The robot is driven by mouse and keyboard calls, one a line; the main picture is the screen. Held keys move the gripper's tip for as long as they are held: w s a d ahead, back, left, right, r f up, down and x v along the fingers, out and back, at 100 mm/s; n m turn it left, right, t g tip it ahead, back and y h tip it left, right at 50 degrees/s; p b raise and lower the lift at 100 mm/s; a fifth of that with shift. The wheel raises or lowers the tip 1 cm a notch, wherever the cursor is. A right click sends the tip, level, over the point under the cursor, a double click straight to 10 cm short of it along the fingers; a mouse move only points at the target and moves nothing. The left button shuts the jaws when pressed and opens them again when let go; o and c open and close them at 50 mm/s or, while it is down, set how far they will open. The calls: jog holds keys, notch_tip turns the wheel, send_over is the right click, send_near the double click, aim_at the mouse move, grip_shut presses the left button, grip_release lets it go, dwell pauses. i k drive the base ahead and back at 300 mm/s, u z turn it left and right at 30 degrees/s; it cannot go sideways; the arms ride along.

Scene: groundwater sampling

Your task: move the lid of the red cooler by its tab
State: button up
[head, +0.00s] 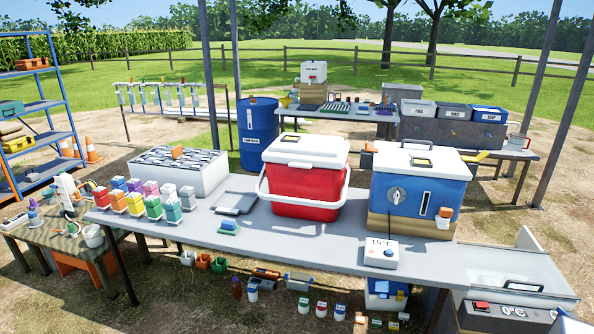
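A small dark-edged piece (292,138) shows on the lid's top; a pale tab (299,164) seems to stick out at the lid's front edge, too small to make out well. The cooler's white carry handle (262,198) hangs down around its front.
A blue cooler (415,190) with a white lid stands close on the right. A 15°C box (381,254) sits before it. Left are a flat grey tray (235,203), colored bottles (153,208) and a white rack box (180,172). The grey table (300,240) is bare in front.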

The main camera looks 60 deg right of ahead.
aim_at(309, 151)
jog(key=z, duration=0.1)
jog(key=i, duration=0.95)
jog(key=u, duration=0.05)
